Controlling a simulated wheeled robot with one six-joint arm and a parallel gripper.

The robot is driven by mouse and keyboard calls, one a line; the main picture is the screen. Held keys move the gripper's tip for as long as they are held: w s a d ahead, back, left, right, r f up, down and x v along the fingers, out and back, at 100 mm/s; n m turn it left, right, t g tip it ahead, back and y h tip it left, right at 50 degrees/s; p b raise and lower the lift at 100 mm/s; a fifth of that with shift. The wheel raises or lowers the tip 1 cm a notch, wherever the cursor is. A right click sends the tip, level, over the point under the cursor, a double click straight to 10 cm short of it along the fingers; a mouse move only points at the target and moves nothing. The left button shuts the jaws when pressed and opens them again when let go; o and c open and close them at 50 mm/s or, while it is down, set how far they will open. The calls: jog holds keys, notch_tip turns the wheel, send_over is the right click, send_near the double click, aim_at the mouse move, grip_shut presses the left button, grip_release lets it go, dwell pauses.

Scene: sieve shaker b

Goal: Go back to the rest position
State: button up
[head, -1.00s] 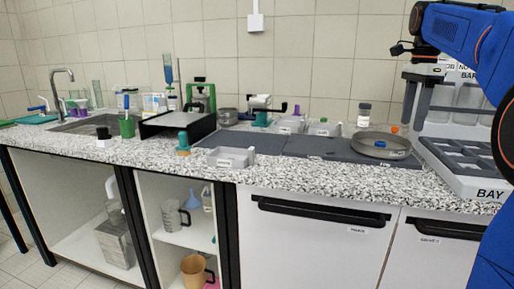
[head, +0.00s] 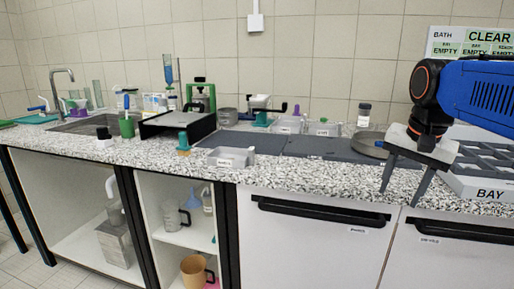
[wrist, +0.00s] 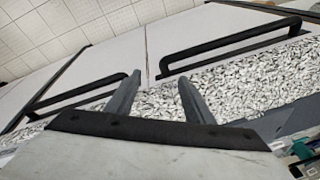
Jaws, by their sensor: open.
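My gripper (head: 402,187) is at the right of the head view, pointing down in front of the counter's front edge. Its two grey fingers are spread apart with nothing between them. It also shows in the wrist view (wrist: 156,88), where the open fingers reach over the speckled counter edge toward the cabinet fronts. My blue arm comes in from the right and hides part of the bay rack. No object is in the gripper.
The speckled counter (head: 310,180) runs below the gripper. A round metal pan (head: 366,145) is partly hidden behind it. The grey bay tray (head: 482,187) stands to the right. Drawer fronts with black handles (head: 320,214) are below. The floor side in front is clear.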

jog(key=s+a+f+n+t, duration=0.1)
jog(key=s+a+f+n, duration=0.1)
jog(key=s+f+n, duration=0.2)
jog(key=s+a+f+n+t, duration=0.1)
jog(key=s+f+n, duration=0.3)
jog(key=s+f, duration=0.6)
notch_tip(320, 180, down, 4)
jog(key=shift+a+f+n, duration=0.25)
jog(key=shift+a+n, duration=0.05)
jog(key=shift+a, duration=0.4)
